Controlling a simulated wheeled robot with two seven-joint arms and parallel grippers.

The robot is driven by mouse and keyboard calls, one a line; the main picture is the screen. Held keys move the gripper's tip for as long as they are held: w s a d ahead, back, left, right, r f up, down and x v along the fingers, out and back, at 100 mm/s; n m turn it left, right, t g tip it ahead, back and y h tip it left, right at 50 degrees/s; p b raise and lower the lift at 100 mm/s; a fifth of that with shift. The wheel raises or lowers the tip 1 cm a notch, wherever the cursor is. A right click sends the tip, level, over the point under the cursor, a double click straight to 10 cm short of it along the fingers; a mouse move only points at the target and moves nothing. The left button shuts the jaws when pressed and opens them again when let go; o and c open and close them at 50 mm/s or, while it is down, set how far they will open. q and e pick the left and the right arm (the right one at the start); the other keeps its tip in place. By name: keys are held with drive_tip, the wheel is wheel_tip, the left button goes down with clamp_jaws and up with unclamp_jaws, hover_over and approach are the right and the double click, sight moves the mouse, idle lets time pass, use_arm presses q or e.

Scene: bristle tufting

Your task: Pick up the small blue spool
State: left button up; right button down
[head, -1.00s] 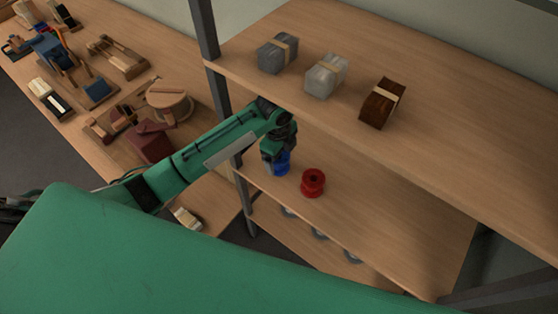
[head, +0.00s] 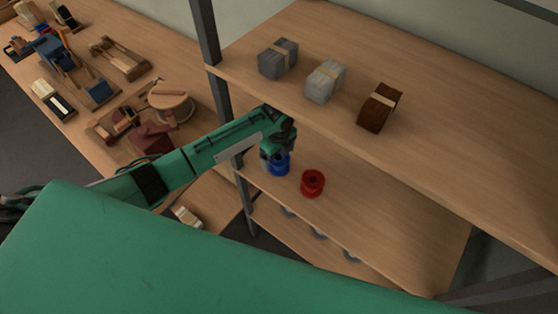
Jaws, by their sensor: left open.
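The small blue spool (head: 281,165) stands on the middle shelf, near its left end. My left gripper (head: 272,160) is open and at the left side of the spool, covering part of it. I cannot tell whether a finger touches the spool. A red spool (head: 312,183) stands on the same shelf, to the right of the blue one. My right gripper is not in view.
The upper shelf (head: 450,130) overhangs close behind the gripper and bears two grey bundles (head: 277,58) (head: 325,81) and a brown bundle (head: 380,107). A dark post (head: 222,100) stands left. Grey rings (head: 319,235) lie on the lower shelf. The middle shelf is clear right of the red spool.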

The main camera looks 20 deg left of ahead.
use_arm(q)
drive_tip(key=shift+d+f, duration=0.1)
drive_tip(key=shift+f, duration=1.75)
drive_tip(key=shift+w, duration=0.1)
drive_tip(key=c, duration=1.1)
